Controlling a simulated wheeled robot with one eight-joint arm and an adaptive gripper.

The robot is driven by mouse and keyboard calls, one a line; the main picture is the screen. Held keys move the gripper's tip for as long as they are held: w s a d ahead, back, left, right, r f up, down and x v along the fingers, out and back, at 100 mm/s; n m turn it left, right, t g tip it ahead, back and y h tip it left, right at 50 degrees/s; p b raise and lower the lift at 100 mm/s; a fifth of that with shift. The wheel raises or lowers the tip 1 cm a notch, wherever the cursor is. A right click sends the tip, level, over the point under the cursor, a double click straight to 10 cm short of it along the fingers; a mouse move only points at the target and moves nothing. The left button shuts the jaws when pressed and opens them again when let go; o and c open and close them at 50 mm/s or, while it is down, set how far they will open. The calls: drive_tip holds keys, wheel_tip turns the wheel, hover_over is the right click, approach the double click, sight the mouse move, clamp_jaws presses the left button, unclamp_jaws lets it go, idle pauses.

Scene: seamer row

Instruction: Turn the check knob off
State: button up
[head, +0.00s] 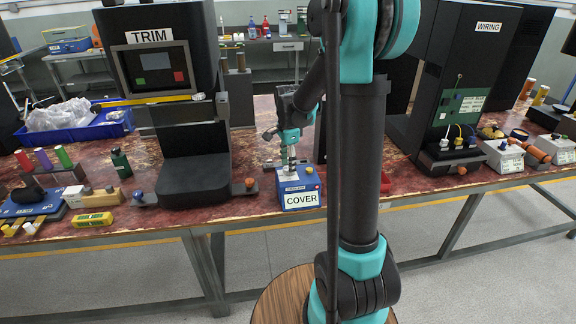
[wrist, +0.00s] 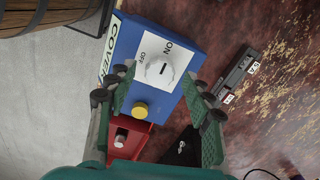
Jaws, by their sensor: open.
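A white round knob (wrist: 159,70) sits on a white plate marked ON and OFF, on top of a blue box (wrist: 126,45). Its short dark mark seems to lie toward ON. The blue box also shows in the head view (head: 312,184), with a COVER label on its front near the bench edge. No label reading "check" is legible. My gripper (wrist: 157,82) is open, with one green finger on each side of the knob in the wrist view; contact cannot be told. In the head view my gripper (head: 289,162) points down over the box.
A yellow button (wrist: 140,110) is on the same box. A red box with a grey knob (wrist: 120,135) is beside it. A dark strip (wrist: 235,74) lies on the bench. The black TRIM machine (head: 190,125) stands left, the WIRING machine (head: 480,80) right.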

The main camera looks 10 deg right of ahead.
drive_tip(key=shift+f, duration=0.35)
drive_tip(key=shift+c, duration=0.6)
drive_tip(key=c, duration=1)
